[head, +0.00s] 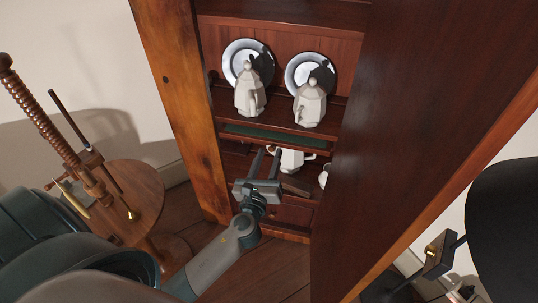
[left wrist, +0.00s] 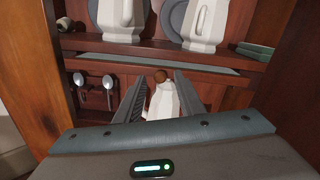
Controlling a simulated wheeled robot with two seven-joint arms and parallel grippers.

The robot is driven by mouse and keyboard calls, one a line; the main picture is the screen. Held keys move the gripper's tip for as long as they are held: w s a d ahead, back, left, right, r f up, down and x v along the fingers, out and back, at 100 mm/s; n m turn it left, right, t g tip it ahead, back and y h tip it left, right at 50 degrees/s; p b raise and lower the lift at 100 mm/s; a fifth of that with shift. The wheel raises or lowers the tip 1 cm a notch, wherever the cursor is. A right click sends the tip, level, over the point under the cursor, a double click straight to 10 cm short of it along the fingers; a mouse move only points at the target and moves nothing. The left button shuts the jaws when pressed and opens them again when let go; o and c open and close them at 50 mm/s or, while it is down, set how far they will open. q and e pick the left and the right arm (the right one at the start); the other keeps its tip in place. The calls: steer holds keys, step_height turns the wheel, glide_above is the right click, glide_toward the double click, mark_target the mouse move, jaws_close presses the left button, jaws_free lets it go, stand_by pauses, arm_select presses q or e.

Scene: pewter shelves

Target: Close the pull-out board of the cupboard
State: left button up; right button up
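The cupboard (head: 178,85) stands ahead of me with its front open. Its pull-out board (head: 265,135) has a green top and a wooden edge, and lies just under the shelf with the plates. In the left wrist view the board (left wrist: 150,63) shows as a grey-green strip across the cupboard; how far it sticks out is hard to tell. My left gripper (head: 268,151) is open and empty, its fingers pointing into the cupboard, below and in front of the board in the picture. Contact with the board is not clear. My right gripper is not seen.
Two white pots (head: 250,92) and two metal plates (head: 303,66) stand on the shelf above. A white vessel (head: 292,160) stands lower inside. A large dark wood panel (head: 420,100) bounds the right. A round wooden table (head: 135,195) with a screw post stands left.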

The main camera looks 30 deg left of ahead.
arm_select(q)
steer(key=shift+w, duration=0.3)
steer(key=shift+c, duration=0.3)
